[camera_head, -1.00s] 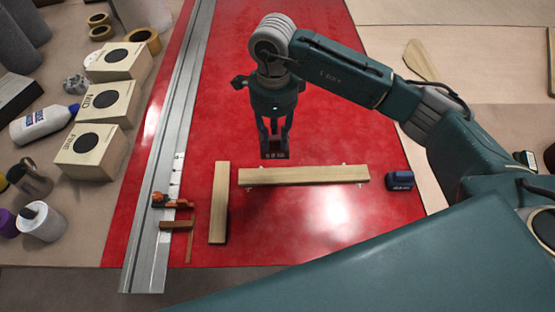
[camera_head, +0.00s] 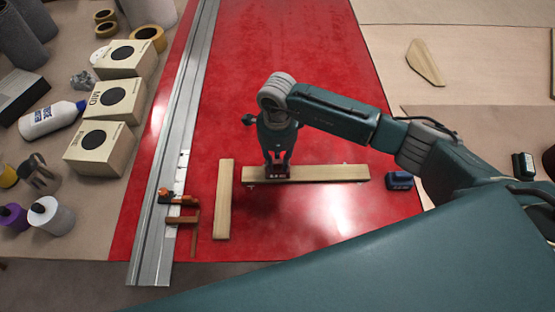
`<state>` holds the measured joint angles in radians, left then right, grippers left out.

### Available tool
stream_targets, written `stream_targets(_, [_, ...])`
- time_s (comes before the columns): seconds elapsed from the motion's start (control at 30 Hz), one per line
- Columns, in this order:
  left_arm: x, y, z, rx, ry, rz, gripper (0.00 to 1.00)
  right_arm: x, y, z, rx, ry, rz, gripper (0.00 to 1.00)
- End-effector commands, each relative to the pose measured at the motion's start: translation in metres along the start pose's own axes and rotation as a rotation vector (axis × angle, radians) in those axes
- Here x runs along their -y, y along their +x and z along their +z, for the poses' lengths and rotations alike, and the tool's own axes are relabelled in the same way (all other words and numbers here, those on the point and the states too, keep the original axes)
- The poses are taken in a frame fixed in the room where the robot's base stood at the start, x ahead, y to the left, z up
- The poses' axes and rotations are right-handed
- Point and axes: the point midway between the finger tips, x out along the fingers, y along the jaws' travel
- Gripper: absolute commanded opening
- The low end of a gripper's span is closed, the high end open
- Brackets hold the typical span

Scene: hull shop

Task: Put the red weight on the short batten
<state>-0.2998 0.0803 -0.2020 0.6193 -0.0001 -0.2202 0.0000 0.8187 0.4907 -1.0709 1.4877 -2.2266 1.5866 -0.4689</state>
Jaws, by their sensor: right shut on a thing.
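My right gripper (camera_head: 277,160) is shut on the red weight (camera_head: 278,172), a small dark red block with pale markings, largely hidden by the fingers. They are over the left part of the longer horizontal batten (camera_head: 330,173); I cannot tell whether the weight touches it. The short batten (camera_head: 224,205) is pale wood and lies upright in the picture, left of the long one, with nothing on it. My left gripper is not in view.
A blue weight (camera_head: 399,180) sits at the long batten's right end. A metal rail (camera_head: 171,170) with an orange-handled clamp (camera_head: 178,198) runs along the left of the red panel (camera_head: 300,60). Boxes (camera_head: 101,147), bottles and tape rolls stand further left. The panel's far part is clear.

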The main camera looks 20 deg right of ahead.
Motion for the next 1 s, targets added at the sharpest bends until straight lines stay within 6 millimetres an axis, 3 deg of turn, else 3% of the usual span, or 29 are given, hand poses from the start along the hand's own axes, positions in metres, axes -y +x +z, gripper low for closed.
stream_targets(0.23, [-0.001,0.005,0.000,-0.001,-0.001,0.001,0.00,0.001,0.002,0.001,0.003,0.000,-0.002,0.00])
stream_targets(0.27, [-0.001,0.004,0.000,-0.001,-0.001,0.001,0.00,0.000,0.003,0.000,0.000,0.000,0.000,0.30])
stream_targets(0.33, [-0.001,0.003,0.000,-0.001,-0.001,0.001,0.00,0.000,0.002,0.000,0.000,0.000,0.001,0.44])
stream_targets(0.77, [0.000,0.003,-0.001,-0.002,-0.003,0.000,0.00,0.001,-0.006,0.001,0.002,-0.001,-0.002,0.45])
stream_targets(1.0, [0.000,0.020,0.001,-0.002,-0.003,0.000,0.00,0.002,-0.052,0.000,0.002,-0.002,-0.007,0.45])
